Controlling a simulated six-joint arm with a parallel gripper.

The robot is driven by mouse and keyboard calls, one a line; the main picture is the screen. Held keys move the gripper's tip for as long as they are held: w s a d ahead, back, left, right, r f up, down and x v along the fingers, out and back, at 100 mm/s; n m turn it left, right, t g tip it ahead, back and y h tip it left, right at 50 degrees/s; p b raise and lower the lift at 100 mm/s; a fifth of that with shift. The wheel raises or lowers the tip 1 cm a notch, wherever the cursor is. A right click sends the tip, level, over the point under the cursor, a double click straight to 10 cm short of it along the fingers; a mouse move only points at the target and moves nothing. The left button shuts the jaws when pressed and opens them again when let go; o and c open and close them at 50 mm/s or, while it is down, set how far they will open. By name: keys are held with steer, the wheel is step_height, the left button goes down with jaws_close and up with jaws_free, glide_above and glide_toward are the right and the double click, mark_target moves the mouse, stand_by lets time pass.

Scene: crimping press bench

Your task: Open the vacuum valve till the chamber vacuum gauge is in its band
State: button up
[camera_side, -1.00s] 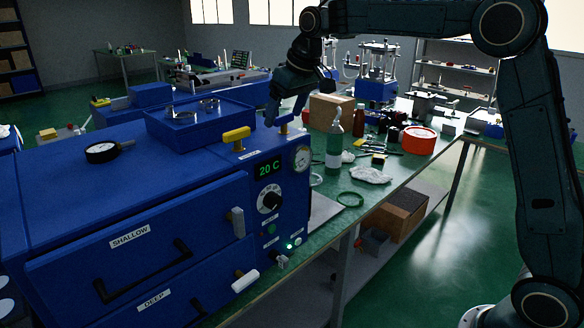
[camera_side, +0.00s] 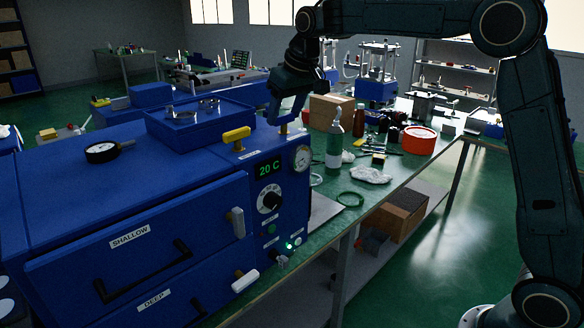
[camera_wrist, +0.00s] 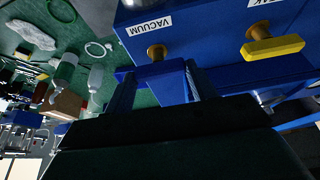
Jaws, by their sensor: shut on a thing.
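The vacuum valve is on the top right corner of the blue oven-like chamber (camera_side: 150,240). In the wrist view its brass stem and blue handle (camera_wrist: 150,72) show beside a VACUUM label. My gripper (camera_side: 284,112) points down over the valve, its fingers (camera_wrist: 160,82) on either side of the blue handle, shut on it. In the side view my gripper hides the handle; only the brass stem (camera_side: 284,129) shows below.
A second valve with a yellow handle (camera_side: 236,135) stands close by on the chamber top; it also shows in the wrist view (camera_wrist: 272,48). The panel display (camera_side: 268,169) reads 20 C.

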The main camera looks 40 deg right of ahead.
steer(key=o, duration=1)
steer(key=v, duration=1.4)
steer(key=shift+s, duration=0.2)
steer(key=s+f, duration=0.2)
steer(key=s, duration=0.6)
steer(key=s+f, duration=0.3)
steer(key=s, duration=0.6)
steer(key=shift+t, duration=0.6)
steer(key=s+f, duration=0.8)
steer(key=s, duration=0.1)
steer(key=s+a+f, duration=0.1)
steer(key=s+f, duration=0.4)
steer(key=shift+s, duration=0.2)
